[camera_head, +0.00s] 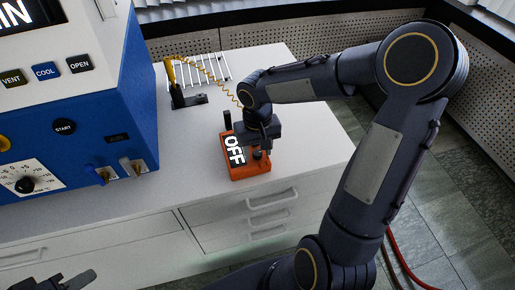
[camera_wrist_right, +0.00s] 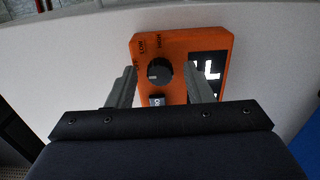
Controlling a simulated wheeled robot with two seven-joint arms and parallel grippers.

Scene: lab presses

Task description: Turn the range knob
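An orange meter (camera_head: 249,172) lies on the white bench, with "OFF" on its black display (camera_head: 235,150). In the right wrist view, its round dark range knob (camera_wrist_right: 160,71) has LOW and HIGH labels beside it, and a small button (camera_wrist_right: 157,100) is nearer the gripper. My right gripper (camera_head: 260,152) is over the knob side of the meter, pointing down. In its wrist view, the open fingers (camera_wrist_right: 161,76) are on either side of the knob, with gaps showing. Part of the display is hidden by the right finger. Only a bit of my left gripper (camera_head: 78,281) shows at the bottom left.
A blue and white machine (camera_head: 100,90) with buttons, a dial and levers stands at the left. Behind the meter are a black stand with a yellow probe (camera_head: 170,75), a coiled yellow cord and a wire rack (camera_head: 205,68). Bare bench (camera_head: 185,150) lies between machine and meter.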

